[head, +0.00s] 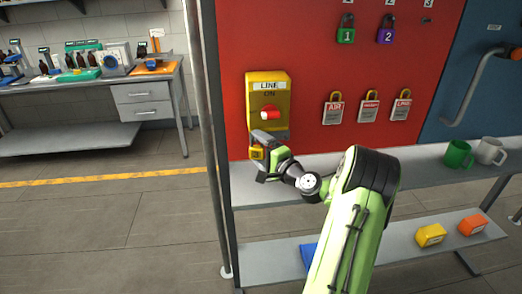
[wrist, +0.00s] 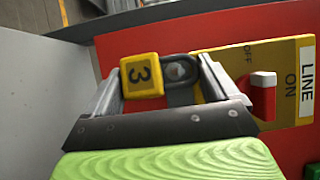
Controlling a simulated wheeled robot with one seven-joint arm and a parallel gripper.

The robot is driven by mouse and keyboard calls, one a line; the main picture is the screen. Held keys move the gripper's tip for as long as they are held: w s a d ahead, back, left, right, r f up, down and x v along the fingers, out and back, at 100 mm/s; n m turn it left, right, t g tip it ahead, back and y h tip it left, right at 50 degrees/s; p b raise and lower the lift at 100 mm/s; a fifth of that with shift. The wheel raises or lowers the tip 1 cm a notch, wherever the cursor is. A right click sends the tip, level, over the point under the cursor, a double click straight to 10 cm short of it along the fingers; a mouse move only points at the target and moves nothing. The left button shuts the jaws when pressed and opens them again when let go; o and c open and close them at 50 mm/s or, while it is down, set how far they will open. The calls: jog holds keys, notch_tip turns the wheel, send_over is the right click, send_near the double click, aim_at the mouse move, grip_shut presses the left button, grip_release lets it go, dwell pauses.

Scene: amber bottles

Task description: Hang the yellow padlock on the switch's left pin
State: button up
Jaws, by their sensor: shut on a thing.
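The yellow padlock (wrist: 142,76), marked 3, is between the fingers of my gripper (wrist: 164,70) in the wrist view. Its dark shackle (wrist: 195,62) points right, toward the switch. In the head view the padlock (head: 256,153) is held at my gripper (head: 262,146), just below the switch. The yellow switch box (head: 283,92) is on the red board, with a red handle and a LINE label. It also shows in the wrist view (wrist: 228,62). A grey round shape shows inside the shackle loop; I cannot tell whether it is the left pin or whether the shackle is around it.
A grey shelf (head: 420,177) runs below the red board (head: 310,60). A green mug (head: 457,154) and a grey mug (head: 490,151) stand on the shelf. A post (head: 209,110) stands left of the switch.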

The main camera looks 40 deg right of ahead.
jog(key=shift+d+f, duration=0.1)
jog(key=shift+f, duration=0.15)
jog(key=o, duration=0.8)
jog(key=shift+r, duration=0.1)
jog(key=shift+o, duration=0.2)
jog(key=s+a+b, duration=0.1)
jog(key=s+b, duration=0.1)
jog(key=s, duration=1.3)
jog(key=shift+s+a+f, duration=0.2)
jog(key=shift+s, duration=0.2)
